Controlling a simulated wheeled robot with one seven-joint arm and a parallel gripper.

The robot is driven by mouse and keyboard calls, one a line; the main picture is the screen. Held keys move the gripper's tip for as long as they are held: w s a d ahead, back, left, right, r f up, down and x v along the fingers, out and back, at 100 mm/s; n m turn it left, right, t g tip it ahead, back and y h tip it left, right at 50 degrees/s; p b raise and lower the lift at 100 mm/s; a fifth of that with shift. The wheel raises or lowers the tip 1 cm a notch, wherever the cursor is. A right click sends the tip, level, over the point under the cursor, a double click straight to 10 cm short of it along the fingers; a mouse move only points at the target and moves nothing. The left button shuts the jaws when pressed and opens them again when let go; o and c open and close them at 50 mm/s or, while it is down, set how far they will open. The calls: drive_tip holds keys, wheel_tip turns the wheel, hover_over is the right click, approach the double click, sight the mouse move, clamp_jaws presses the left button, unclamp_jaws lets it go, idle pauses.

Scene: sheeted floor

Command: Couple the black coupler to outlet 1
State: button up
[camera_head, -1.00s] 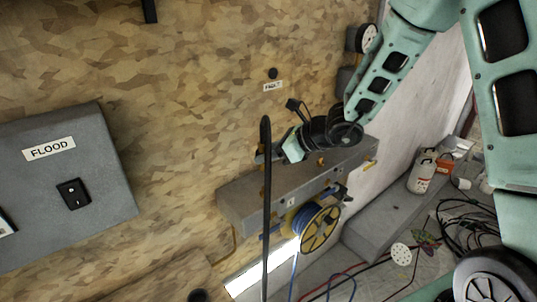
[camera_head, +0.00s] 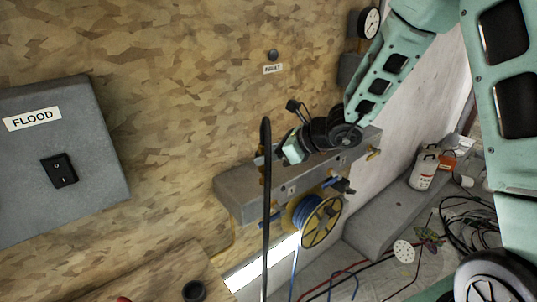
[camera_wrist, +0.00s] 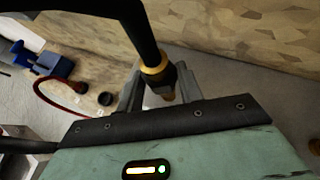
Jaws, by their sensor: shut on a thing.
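The black coupler, with a brass collar (camera_wrist: 153,72), is between the fingers of my gripper (camera_wrist: 160,88) in the wrist view. A black hose (camera_wrist: 137,28) runs from it toward the top of that view. In the head view my gripper (camera_head: 270,158) is at the left part of a grey wall box (camera_head: 238,190), and the hose (camera_head: 266,240) hangs down in front of the box. A small label reading 1 (camera_head: 291,190) is on the box front, right of the hose. Outlet 1 itself cannot be clearly made out; whether the coupler touches it cannot be told.
A yellow reel (camera_head: 322,220) with blue hose hangs below the box. A grey FLOOD box (camera_head: 95,150) with a switch is on the wall at left. Wall above the box is mostly clear.

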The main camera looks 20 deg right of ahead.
drive_tip(key=shift+f+b, duration=1.55)
drive_tip(key=shift+b, duration=0.5)
idle(0.7)
drive_tip(key=shift+c, duration=0.4)
drive_tip(key=o, duration=1.2)
drive_tip(key=shift+c, duration=0.2)
drive_tip(key=v, duration=1.7)
drive_tip(key=shift+s+d, duration=0.2)
